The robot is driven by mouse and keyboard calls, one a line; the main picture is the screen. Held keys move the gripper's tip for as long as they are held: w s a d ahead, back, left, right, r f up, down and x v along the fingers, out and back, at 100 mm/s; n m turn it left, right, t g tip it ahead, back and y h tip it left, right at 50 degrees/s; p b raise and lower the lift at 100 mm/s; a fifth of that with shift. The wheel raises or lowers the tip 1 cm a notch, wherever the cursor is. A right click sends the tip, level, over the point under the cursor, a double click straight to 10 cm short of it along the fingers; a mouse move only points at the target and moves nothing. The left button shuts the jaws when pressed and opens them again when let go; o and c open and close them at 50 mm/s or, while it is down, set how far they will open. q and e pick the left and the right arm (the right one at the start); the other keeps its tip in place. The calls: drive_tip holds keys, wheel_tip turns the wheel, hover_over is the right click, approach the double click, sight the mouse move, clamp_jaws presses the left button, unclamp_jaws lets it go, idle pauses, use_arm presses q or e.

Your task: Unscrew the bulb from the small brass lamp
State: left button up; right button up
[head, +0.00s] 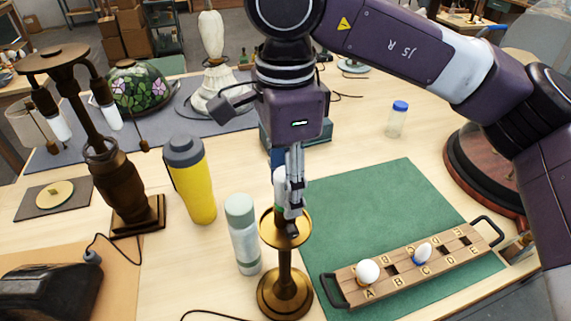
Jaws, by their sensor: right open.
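The small brass lamp (285,290) stands upright at the left edge of the green mat, with a round base, a slim stem and a shallow brass dish at the top. A white bulb (279,181) shows partly above the dish, mostly hidden by the fingers. My right gripper (288,207) points straight down over the lamp, its open fingers beside the bulb. I cannot tell whether they touch it. My left gripper is not in view.
A wooden lettered rack (405,268) holds a round white bulb (367,271) and a blue-and-white one (423,252). A yellow bottle (194,182) and a pale bottle (243,240) stand close left of the lamp. The green mat (385,205) is clear behind the rack.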

drive_tip(key=shift+f, duration=0.1)
clamp_jaws()
drive_tip(key=c, duration=0.8)
unclamp_jaws()
drive_tip(key=c, duration=0.4)
drive_tip(key=shift+o, duration=0.2)
drive_tip(key=n, duration=0.2)
drive_tip(key=shift+n+b, duration=0.3)
drive_tip(key=shift+b, duration=0.05)
drive_tip(key=n, duration=0.2)
drive_tip(key=shift+n, duration=1.7)
drive_tip(key=shift+b, duration=0.3)
